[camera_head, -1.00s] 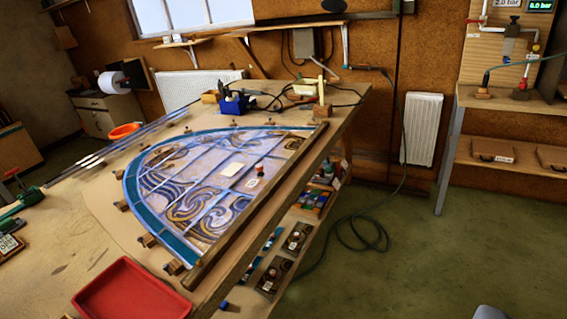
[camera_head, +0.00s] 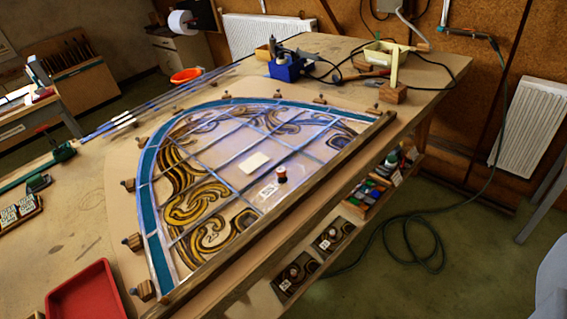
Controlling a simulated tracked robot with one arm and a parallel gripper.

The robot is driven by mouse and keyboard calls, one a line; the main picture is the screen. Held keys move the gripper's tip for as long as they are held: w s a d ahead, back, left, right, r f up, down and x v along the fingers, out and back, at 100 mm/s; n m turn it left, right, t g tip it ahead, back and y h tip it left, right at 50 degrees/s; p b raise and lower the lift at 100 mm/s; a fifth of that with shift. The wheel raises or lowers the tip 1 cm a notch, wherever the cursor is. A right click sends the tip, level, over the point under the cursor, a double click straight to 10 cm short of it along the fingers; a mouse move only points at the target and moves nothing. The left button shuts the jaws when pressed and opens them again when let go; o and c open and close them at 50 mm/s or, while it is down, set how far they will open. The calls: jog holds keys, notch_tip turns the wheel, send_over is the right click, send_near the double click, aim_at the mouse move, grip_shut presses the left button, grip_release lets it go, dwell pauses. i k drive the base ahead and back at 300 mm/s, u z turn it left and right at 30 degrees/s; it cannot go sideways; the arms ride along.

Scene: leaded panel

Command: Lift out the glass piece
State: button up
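The leaded panel (camera_head: 215,150) lies flat on the workbench, a quarter-round with a teal border and glass pieces painted with yellow-brown scrolls between grey lead lines. Near its middle is a pale cream rectangle (camera_head: 254,162). Just below it, a small dark and red round object (camera_head: 281,174) stands on the panel beside a small white label (camera_head: 268,191). I cannot tell which glass piece the task means. My gripper's fingers do not show; only a pale grey shape, perhaps part of me, is at the lower right edge.
A wooden batten (camera_head: 290,205) runs along the panel's straight edge, and small wooden blocks (camera_head: 133,242) ring its curve. A red tray (camera_head: 88,295) is at the lower left. A blue holder (camera_head: 290,68) with tools and cables is at the back. A hose (camera_head: 410,240) coils on the floor.

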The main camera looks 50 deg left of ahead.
aim_at(271, 189)
jog(key=u, duration=0.25)
jog(key=i, duration=1.4)
jog(key=u, duration=0.3)
